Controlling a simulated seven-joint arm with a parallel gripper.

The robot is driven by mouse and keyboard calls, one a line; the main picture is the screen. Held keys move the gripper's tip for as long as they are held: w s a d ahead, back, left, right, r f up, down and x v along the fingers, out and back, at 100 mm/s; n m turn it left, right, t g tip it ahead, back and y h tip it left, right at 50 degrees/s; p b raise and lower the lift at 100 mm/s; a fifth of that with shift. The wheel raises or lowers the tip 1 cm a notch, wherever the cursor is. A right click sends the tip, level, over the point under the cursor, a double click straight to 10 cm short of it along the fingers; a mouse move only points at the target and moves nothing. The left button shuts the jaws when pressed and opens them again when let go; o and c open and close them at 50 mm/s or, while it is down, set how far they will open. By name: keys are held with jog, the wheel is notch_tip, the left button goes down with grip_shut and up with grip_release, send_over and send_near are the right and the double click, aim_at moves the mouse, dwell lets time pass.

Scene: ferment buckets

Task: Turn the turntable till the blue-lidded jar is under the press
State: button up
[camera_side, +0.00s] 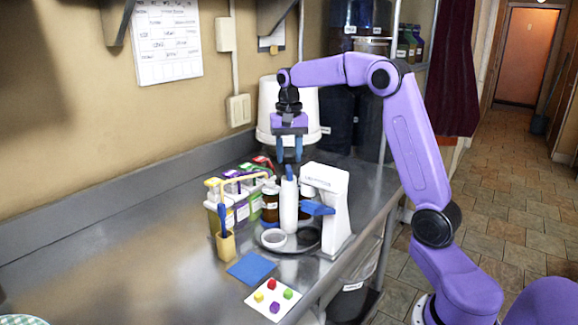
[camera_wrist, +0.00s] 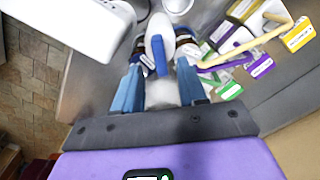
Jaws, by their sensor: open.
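My gripper (camera_side: 289,150) is open and empty above a white bottle (camera_side: 289,208) with a tall blue top. In the wrist view the blue fingers (camera_wrist: 161,88) are apart, with the bottle's blue top (camera_wrist: 159,55) seen between them. Brown jars (camera_side: 270,205) stand behind the bottle. I cannot tell which jar has the blue lid.
Cartons (camera_side: 235,200) and a yellow rack stand left of the jars. A tan cup (camera_side: 225,245) holds a blue-handled tool. A blue square (camera_side: 251,268) and a card with coloured pieces (camera_side: 273,298) lie in front. The left counter is largely clear. A white bucket (camera_side: 272,110) stands behind.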

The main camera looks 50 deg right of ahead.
aim_at(289, 168)
jog(key=shift+f, duration=1.95)
grip_shut()
